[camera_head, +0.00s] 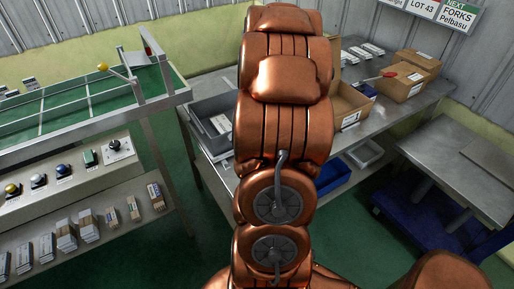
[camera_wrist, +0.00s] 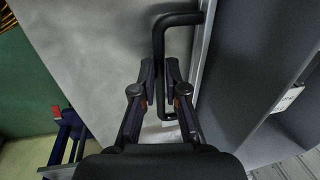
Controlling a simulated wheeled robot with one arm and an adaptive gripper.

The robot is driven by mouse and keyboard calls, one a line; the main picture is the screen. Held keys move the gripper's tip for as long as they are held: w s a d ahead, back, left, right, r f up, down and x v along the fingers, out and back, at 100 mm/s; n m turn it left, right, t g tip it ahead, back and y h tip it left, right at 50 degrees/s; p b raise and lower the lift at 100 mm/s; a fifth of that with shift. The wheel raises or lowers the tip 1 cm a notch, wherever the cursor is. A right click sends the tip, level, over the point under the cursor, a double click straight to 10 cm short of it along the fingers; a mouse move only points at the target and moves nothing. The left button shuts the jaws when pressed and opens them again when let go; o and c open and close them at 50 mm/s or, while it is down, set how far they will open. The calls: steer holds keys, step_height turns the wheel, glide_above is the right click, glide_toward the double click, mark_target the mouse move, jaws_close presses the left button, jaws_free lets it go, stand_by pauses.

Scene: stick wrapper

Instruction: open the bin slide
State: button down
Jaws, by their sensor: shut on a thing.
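My gripper (camera_wrist: 160,78) shows in the wrist view with its two dark fingers on either side of a black bar handle (camera_wrist: 179,19). It is shut on the handle's long straight part. The handle's bent ends meet the pale metal edge of a dark grey bin (camera_wrist: 243,65) on the right. Part of the handle is hidden between the fingers. In the head view a grey bin (camera_head: 197,128) stands on the metal table just left of my arm. My copper arm hides the gripper and the handle there.
The metal table (camera_head: 408,103) carries cardboard boxes (camera_head: 403,82) to the right of my arm. A blue bin (camera_head: 334,178) sits below the table. A blue cart (camera_head: 395,212) stands at the right. A green-topped bench (camera_head: 60,108) and a shelf of small boxes are at the left.

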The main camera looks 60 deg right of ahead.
steer(key=c, duration=1.2)
jaws_free()
step_height(320, 180, up, 12)
steer(key=s, duration=0.2)
steer(key=shift+a, duration=0.4)
steer(key=shift+f, duration=0.1)
steer(key=w+a+r+n+g+y+p, duration=0.1)
steer(key=a+r+n, duration=0.2)
steer(key=a+n, duration=1.25)
steer(key=s+a+r+n+g, duration=0.1)
steer(key=s+a+n, duration=0.2)
steer(key=s+a, duration=0.3)
steer(key=s+a+n+g+p, duration=0.1)
steer(key=s+a+n, duration=0.3)
steer(key=a, duration=1)
steer(key=shift+s+r+g+p, duration=0.3)
steer(key=shift+s+r+g, duration=0.1)
steer(key=shift+s, duration=0.85)
